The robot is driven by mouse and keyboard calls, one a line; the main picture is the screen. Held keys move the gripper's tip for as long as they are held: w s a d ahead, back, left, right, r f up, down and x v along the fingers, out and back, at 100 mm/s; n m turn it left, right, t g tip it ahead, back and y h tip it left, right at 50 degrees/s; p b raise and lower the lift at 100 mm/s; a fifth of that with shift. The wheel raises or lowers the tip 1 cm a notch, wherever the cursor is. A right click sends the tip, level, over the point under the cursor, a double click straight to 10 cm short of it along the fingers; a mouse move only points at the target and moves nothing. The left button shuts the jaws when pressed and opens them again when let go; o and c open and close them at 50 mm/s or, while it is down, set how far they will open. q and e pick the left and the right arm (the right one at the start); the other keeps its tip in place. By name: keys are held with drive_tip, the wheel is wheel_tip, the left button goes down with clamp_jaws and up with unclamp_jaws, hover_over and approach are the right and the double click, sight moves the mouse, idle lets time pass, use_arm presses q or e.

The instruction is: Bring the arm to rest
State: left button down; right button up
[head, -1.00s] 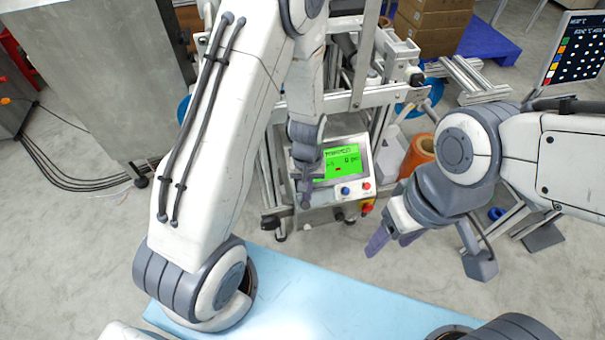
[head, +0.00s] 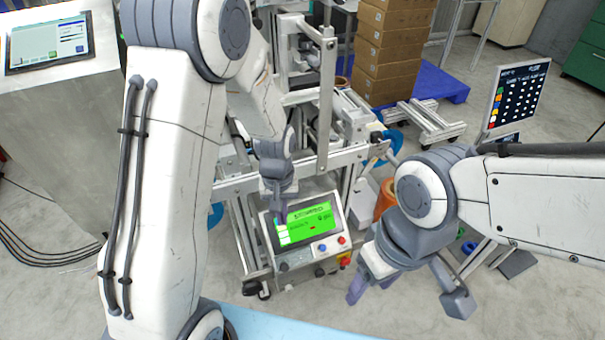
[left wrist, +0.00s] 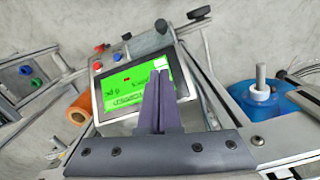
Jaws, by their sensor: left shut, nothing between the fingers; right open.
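My left gripper (head: 279,210) hangs fingers down in the middle of the head view, in front of the green-lit screen of the control panel (head: 307,223). Its purple fingers (left wrist: 160,108) are shut with nothing between them in the left wrist view, and they overlap the edge of the panel's screen (left wrist: 128,88). I cannot tell whether they touch it. My right gripper (head: 366,282) is to the right of the panel, pointing down and left. Its purple fingers are apart and empty.
A metal-framed machine (head: 325,110) stands behind the panel. An orange roll (head: 385,200) is between it and my right arm. Stacked cardboard boxes (head: 390,50) stand on a blue pallet (head: 440,85). A cabinet with a touchscreen (head: 50,45) is at left. Bare floor (head: 420,310) shows at lower right.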

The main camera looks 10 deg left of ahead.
use_arm(q)
drive_tip(key=shift+d+r, duration=0.1)
drive_tip(key=s+d+r+m, duration=0.5)
drive_tip(key=s+r, duration=0.2)
drive_tip(key=s, duration=0.2)
drive_tip(key=s+d+r+m, duration=0.55)
drive_tip(key=s+r, duration=0.25)
drive_tip(key=s, duration=0.2)
wheel_tip(320, 180, up, 13)
drive_tip(key=p, duration=1.3)
drive_tip(key=shift+s+a+h, duration=0.15)
drive_tip(key=shift+s+h, duration=0.05)
drive_tip(key=shift+h, duration=0.2)
drive_tip(key=shift+m, duration=0.25)
